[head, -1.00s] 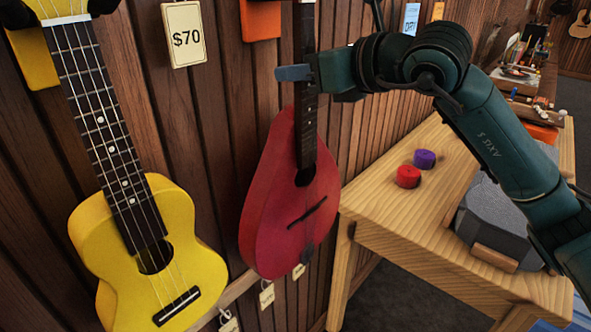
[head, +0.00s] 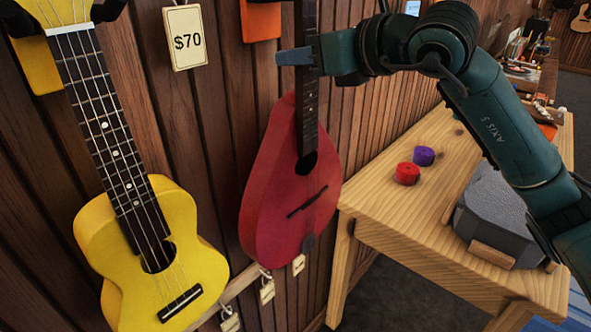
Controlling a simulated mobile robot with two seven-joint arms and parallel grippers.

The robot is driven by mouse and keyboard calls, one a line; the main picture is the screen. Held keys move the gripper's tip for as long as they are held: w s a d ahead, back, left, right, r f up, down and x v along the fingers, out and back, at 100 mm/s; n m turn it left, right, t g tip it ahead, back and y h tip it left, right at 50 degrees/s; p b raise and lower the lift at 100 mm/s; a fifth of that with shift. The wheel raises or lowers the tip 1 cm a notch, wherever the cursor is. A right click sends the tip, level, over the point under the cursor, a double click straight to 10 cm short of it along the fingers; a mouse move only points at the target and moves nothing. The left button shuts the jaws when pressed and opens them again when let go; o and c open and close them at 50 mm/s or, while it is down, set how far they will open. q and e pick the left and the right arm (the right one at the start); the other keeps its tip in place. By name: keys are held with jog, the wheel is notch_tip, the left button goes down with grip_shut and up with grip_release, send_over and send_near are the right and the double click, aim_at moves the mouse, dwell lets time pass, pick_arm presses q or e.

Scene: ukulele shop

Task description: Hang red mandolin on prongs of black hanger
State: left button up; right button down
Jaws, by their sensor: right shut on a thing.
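The red mandolin (head: 285,190) hangs upright in front of the wood-slat wall, its dark neck (head: 308,110) running up past the top edge of the head view. The mandolin's headstock is out of view above. The black hanger that the mandolin belongs to cannot be made out; an orange plate (head: 261,20) on the wall shows just left of the neck. My left gripper is not in view.
Small tags hang below the mandolin.

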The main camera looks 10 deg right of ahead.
jog(key=shift+f+b+v, duration=0.2)
jog(key=shift+b+v, duration=0.35)
jog(key=shift+v, duration=0.65)
jog(key=shift+f+b+v, duration=0.15)
jog(key=shift+b+v, duration=0.4)
jog(key=shift+v, duration=0.65)
jog(key=shift+s+d, duration=0.1)
jog(key=shift+s, duration=0.05)
jog(key=shift+f+b+v, duration=0.2)
jog(key=shift+b+v, duration=0.3)
jog(key=shift+v, duration=0.45)
jog(key=shift+f+b+v, duration=0.25)
jog(key=shift+b+v, duration=0.25)
jog(key=shift+v, duration=0.45)
jog(key=shift+f+b+v, duration=0.2)
jog(key=shift+b+v, duration=0.3)
jog(key=shift+v, duration=0.4)
jog(key=shift+s+d+f, duration=0.1)
jog(key=shift+s+d, duration=0.05)
jog(key=shift+f, duration=0.1)
